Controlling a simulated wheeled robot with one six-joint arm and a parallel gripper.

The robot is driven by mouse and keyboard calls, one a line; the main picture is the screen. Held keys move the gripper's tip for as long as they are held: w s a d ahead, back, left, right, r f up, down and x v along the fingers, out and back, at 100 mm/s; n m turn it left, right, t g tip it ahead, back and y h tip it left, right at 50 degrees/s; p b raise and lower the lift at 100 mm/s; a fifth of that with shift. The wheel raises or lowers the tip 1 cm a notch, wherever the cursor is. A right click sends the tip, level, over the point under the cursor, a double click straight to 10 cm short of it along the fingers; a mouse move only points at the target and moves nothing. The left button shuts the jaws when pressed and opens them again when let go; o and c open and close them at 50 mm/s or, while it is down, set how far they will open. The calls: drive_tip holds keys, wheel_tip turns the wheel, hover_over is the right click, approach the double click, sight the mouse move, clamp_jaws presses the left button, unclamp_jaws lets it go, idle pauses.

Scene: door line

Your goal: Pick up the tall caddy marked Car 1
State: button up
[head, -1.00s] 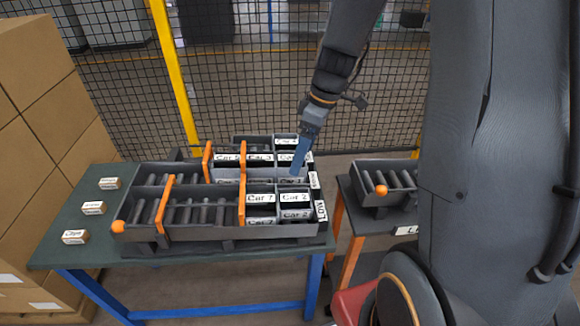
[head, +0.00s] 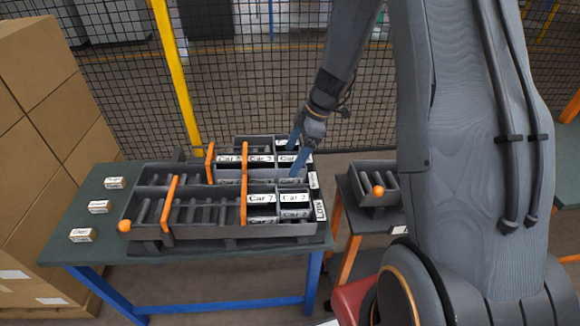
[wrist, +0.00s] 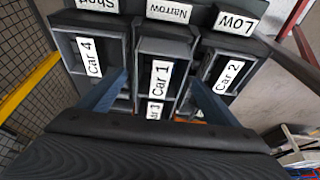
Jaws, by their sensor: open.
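The tall caddy marked Car 1 (wrist: 172,49) stands in the middle lane, labelled Narrow, in the wrist view. Its white label faces up. In the head view it is at the right end of the middle lane and partly hidden by my gripper. My gripper (wrist: 158,80) is open, with one blue finger on each side of the Car 1 caddy. In the head view my gripper (head: 298,163) points down over that lane. I cannot tell whether the fingers touch the caddy.
A Car 4 caddy (wrist: 91,57) stands to the left and a Car 2 caddy (wrist: 228,73) to the right, close to the fingers. Orange gate bars (head: 244,183) cross the lanes. A smaller rack (head: 375,192) stands on the right. A mesh fence rises behind.

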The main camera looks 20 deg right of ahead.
drive_tip(key=shift+p+x, duration=0.4)
drive_tip(key=shift+x, duration=0.9)
drive_tip(key=c, duration=1.4)
drive_tip(key=shift+c, duration=0.2)
